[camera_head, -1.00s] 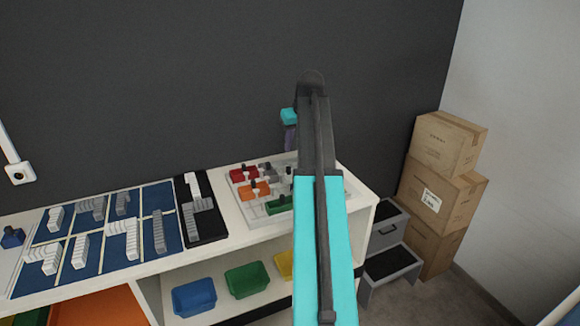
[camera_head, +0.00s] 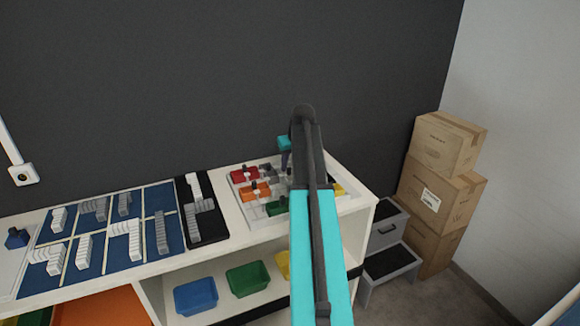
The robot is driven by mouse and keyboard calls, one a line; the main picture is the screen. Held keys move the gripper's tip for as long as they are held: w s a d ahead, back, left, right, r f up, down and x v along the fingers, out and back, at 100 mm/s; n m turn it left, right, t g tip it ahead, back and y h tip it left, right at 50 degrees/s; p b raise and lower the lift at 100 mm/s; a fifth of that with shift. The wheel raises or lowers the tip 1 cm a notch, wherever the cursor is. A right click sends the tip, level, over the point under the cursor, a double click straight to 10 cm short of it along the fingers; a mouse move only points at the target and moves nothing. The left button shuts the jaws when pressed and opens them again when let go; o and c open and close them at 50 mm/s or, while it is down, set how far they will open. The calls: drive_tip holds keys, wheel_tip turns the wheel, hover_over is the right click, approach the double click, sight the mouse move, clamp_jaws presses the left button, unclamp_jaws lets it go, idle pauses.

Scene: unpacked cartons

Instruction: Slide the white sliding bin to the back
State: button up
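A white tray (camera_head: 243,206) with small coloured sliding bins and dark knobs lies at the right end of the white shelf top. A red bin (camera_head: 243,175), an orange bin (camera_head: 255,192), a grey bin (camera_head: 270,171), a green bin (camera_head: 277,207) and part of a yellow bin (camera_head: 337,189) show. I cannot make out a white bin; my arm covers part of the tray. My gripper (camera_head: 285,161) is over the tray's back part, mostly hidden behind my arm. Its fingers are not clear, so I cannot tell open from shut or whether it touches anything.
A black board (camera_head: 205,228) with white and grey pieces lies left of the tray, beside a blue mat (camera_head: 105,270) with several white and grey pieces. Blue (camera_head: 195,296) and green (camera_head: 248,279) containers stand on the shelf below. Cardboard boxes (camera_head: 433,200) and grey steps (camera_head: 390,264) stand right.

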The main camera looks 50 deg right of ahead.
drive_tip(key=shift+x, duration=1.05)
clamp_jaws()
